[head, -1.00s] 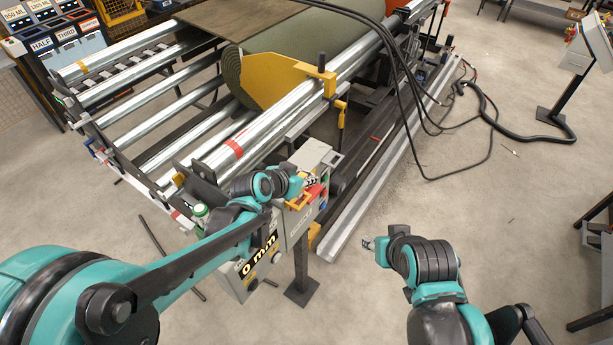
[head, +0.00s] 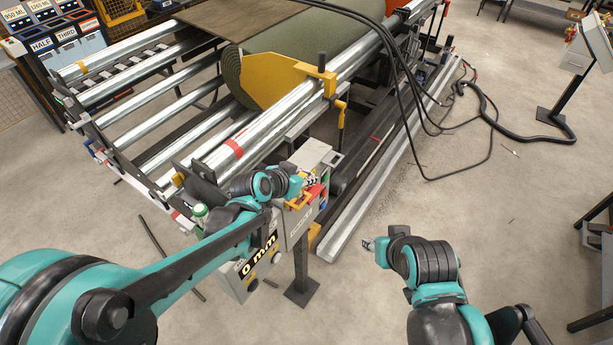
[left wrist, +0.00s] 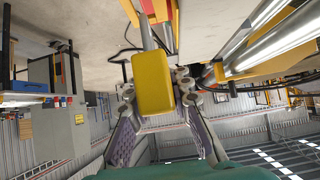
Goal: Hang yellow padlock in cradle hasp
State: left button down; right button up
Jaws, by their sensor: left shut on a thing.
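In the left wrist view the yellow padlock (left wrist: 153,82) sits between the two fingers of my left gripper (left wrist: 154,98), which is shut on it. Its grey shackle (left wrist: 147,32) points toward the top of that view, close to a red and yellow part (left wrist: 160,12). I cannot tell whether the shackle is in a hasp. In the head view my left gripper (head: 308,184) is at the grey control box (head: 316,156), over its red and yellow parts; the padlock cannot be told apart there. My right gripper (head: 369,244) hangs over bare floor, too small to read.
The roller machine (head: 160,110) with a green turf roll (head: 290,45) and a yellow cradle plate (head: 283,80) stands behind the box. A post (head: 301,260) carries the box. Black cables (head: 420,110) hang at the right. The floor right of the machine is mostly clear.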

aim_at(306, 193)
pick_arm(q)
jog(key=shift+f+b, duration=2.3)
jog(key=shift+f, duration=0.25)
pick_arm(e)
jog(key=shift+f, duration=2.3)
pick_arm(q)
jog(key=c, duration=1.3)
grip_release()
jog(key=shift+s+r, duration=0.1)
jog(key=v, duration=1.2)
